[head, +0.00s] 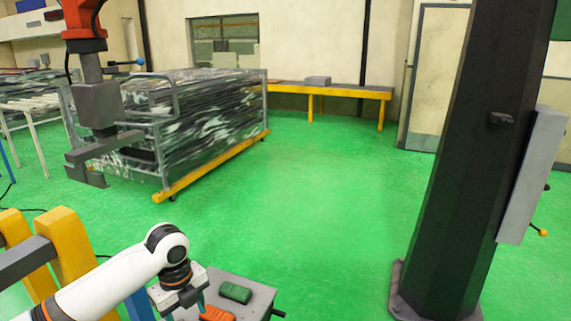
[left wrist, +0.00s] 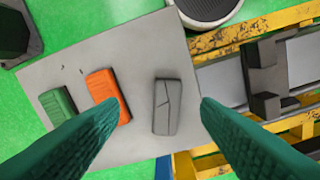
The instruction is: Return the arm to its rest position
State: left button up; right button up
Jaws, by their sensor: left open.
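My left arm comes in from the lower left in the head view, and its gripper (head: 188,302) points down over a small grey table (head: 262,294). In the left wrist view my left gripper (left wrist: 158,108) has its two green fingers spread wide, with nothing held between them. Beyond the fingers, a grey block (left wrist: 167,106) with dark lines lies on the table top. An orange block (left wrist: 108,94) and a green block (left wrist: 58,104) lie to its left, the orange one partly behind the left finger. My right gripper does not show.
A yellow frame (head: 70,245) stands beside my left arm. A dark column (head: 480,160) rises at the right. A wrapped crate (head: 205,115) on a yellow base stands behind, near an orange machine arm (head: 84,20). The green floor between crate and column is clear.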

pick_arm(q)
jog(key=s+d+f+n, duration=0.1)
jog(key=s+d+f, duration=0.1)
jog(key=s+d+f+n+h, duration=0.1)
jog(key=s+d+f, duration=0.1)
jog(key=d+f, duration=0.1)
jog(key=s+d+f+n, duration=0.1)
jog(key=s+d+f, duration=0.1)
jog(key=d, duration=0.1)
jog(key=shift+s+d+f+n+t, duration=0.25)
jog(key=shift+s+f+n+t, duration=0.05)
jog(key=shift+s+n+t, duration=0.1)
jog(key=s+d+f+n+t+h, duration=0.1)
jog(key=s+d+f+n+h, duration=0.15)
jog(key=s+n, duration=0.4)
jog(key=s+a+f+n+t+y, duration=0.1)
jog(key=s+a+n+y, duration=0.1)
jog(key=s+a+n, duration=0.35)
jog(key=s+a+n+t+y, duration=0.1)
jog(key=s+a+n+y, duration=0.1)
jog(key=s+n, duration=0.65)
notch_tip(320, 180, down, 27)
jog(key=s+g, duration=0.1)
jog(key=g, duration=0.1)
jog(key=s+a+f+m+g, duration=0.1)
jog(key=s+a+f, duration=0.1)
jog(key=s+f, duration=1.3)
jog(key=shift+s+a+f, duration=0.25)
jog(key=shift+s+a, duration=0.15)
jog(key=shift+s, duration=0.3)
